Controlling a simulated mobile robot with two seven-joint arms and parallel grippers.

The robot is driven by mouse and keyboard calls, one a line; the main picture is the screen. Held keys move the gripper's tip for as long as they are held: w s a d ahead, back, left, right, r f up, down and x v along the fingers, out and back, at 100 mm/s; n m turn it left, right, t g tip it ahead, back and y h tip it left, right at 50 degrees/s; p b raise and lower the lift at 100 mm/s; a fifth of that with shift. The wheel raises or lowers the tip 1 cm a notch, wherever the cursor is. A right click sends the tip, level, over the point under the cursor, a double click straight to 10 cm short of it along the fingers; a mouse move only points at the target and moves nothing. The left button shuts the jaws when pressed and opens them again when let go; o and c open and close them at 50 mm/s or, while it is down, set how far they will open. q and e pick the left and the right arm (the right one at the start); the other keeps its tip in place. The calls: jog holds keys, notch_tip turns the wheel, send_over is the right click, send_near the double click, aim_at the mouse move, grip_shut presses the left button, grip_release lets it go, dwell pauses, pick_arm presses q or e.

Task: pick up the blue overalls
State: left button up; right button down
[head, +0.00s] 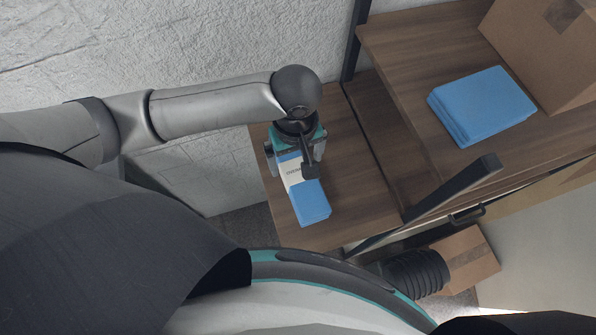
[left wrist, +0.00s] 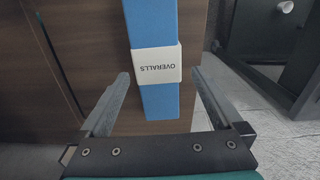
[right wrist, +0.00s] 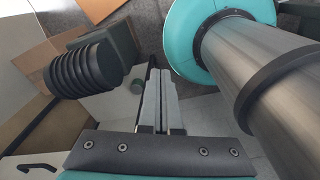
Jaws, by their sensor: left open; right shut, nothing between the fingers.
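The blue overalls (head: 312,205) lie folded in a narrow stack on a brown wooden shelf, with a white band around them. In the left wrist view the overalls (left wrist: 157,98) run up the middle, and their band reads "OVERALLS". My left gripper (head: 296,160) is open above the overalls, pointing down. In the left wrist view its fingers (left wrist: 157,85) stand on either side of the overalls, with a gap on both sides. My right gripper (right wrist: 158,80) is shut and empty, away from the overalls.
A folded blue stack (head: 482,105) lies on the higher shelf (head: 415,55) at the right, beside a cardboard box (head: 550,50). A dark post (head: 440,200) rises right of the overalls. Another cardboard box (head: 465,260) stands lower down. A white wall is at the left.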

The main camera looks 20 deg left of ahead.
aim_at(298, 170)
pick_arm(q)
jog(key=f, duration=0.2)
jog(key=f+b, duration=0.1)
jog(key=f, duration=0.2)
jog(key=shift+d+f, duration=0.2)
jog(key=shift+f, duration=0.1)
jog(key=shift+r, duration=0.1)
jog(key=c, duration=1.3)
